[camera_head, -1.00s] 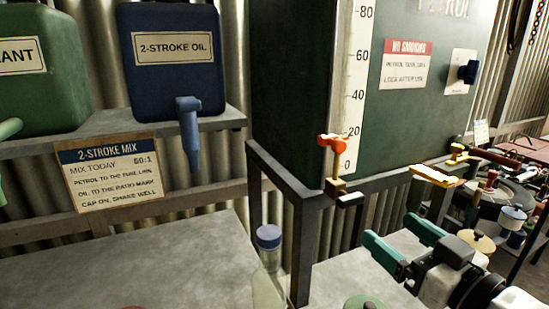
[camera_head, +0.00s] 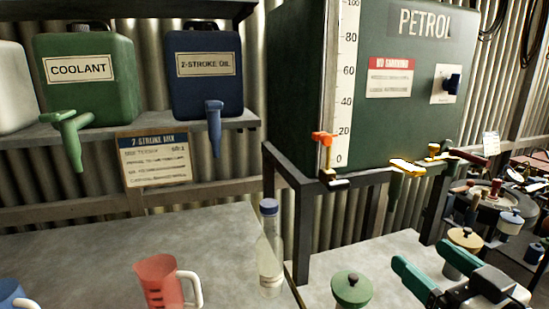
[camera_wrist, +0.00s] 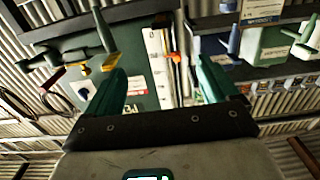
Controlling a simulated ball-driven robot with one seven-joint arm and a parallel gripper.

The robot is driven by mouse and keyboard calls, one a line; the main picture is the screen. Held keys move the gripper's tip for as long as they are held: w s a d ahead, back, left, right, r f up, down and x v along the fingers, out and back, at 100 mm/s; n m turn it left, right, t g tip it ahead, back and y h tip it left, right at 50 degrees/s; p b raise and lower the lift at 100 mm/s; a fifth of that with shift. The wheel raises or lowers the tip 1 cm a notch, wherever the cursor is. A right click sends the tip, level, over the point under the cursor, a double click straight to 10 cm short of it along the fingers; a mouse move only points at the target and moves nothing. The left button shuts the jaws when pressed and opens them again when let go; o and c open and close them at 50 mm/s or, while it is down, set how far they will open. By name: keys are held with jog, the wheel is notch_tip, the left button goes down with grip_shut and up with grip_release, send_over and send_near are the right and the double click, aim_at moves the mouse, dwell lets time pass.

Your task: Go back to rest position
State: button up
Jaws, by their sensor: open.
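My gripper (camera_head: 425,285) shows at the lower right of the head view, with its green fingers apart and nothing between them. In the wrist view my gripper (camera_wrist: 162,88) is also open and empty, with the green petrol tank (camera_wrist: 137,70) and its white scale beyond the fingers. In the head view the petrol tank (camera_head: 375,115) stands on a dark frame behind and to the left of my gripper. No object touches the fingers.
A clear bottle (camera_head: 270,255) with a blue cap, a red jug (camera_head: 160,282) and a green-lidded container (camera_head: 351,288) stand on the bench. The coolant (camera_head: 85,95) and 2-stroke oil (camera_head: 205,95) containers sit on a shelf behind. Clutter fills the right side.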

jog(key=s+f+m+g+h, duration=0.1)
jog(key=s+f+g+h, duration=0.2)
jog(key=f, duration=0.8)
jog(key=s+f+m+g, duration=0.1)
jog(key=s+f+g, duration=0.3)
jog(key=f, duration=0.7)
jog(key=s+d+f+m+g+h, duration=0.2)
jog(key=s+d+f+g, duration=0.2)
jog(key=s+f+g, duration=0.5)
jog(key=s+f, duration=0.7)
jog(key=s, duration=0.4)
jog(key=shift+f+h, duration=0.25)
jog(key=shift+h, duration=0.15)
